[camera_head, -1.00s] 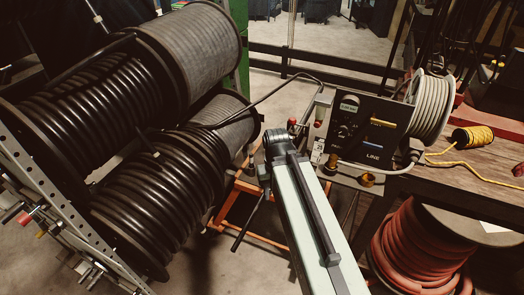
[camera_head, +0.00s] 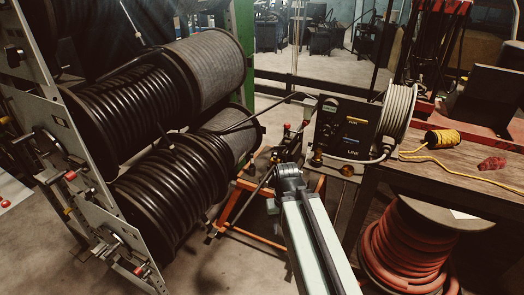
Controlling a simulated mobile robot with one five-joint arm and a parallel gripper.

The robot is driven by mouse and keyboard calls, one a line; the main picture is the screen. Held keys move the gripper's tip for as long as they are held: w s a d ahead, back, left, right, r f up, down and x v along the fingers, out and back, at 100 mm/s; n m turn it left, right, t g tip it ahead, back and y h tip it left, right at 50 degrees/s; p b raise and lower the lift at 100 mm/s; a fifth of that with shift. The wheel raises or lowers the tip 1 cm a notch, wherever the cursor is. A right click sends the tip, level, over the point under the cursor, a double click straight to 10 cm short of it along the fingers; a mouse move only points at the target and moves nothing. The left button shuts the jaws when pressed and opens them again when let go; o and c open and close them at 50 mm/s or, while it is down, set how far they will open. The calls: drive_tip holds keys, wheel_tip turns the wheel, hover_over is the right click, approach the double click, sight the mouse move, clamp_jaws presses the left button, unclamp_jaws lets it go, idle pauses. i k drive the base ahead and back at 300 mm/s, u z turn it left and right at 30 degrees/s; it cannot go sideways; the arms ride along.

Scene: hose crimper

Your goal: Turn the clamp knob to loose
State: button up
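The black control box (camera_head: 345,130) with a small lit display, yellow marks and the word LINE stands at the table's left end. Small red-topped parts (camera_head: 305,124) sit at its left. A brass-coloured knob (camera_head: 346,170) and another (camera_head: 317,158) show at its lower edge. I cannot tell which of these is the clamp knob or how it is set. My arm reaches up from the bottom. My gripper (camera_head: 288,172) is at its dark far end, left of and below the box, apparently apart from the knobs. Its fingers cannot be made out.
Large black hose reels (camera_head: 165,190) on a metal rack fill the left. An orange frame (camera_head: 250,235) stands on the floor between rack and table. A white cable spool (camera_head: 398,115), yellow rope roll (camera_head: 442,138) and red coiled hose (camera_head: 405,250) are at the right.

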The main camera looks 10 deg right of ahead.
sight(279, 147)
drive_tip(key=z, duration=0.15)
drive_tip(key=i, duration=0.85)
drive_tip(key=u, duration=0.25)
drive_tip(key=k, duration=0.8)
drive_tip(key=z, duration=0.2)
drive_tip(key=i, duration=1.4)
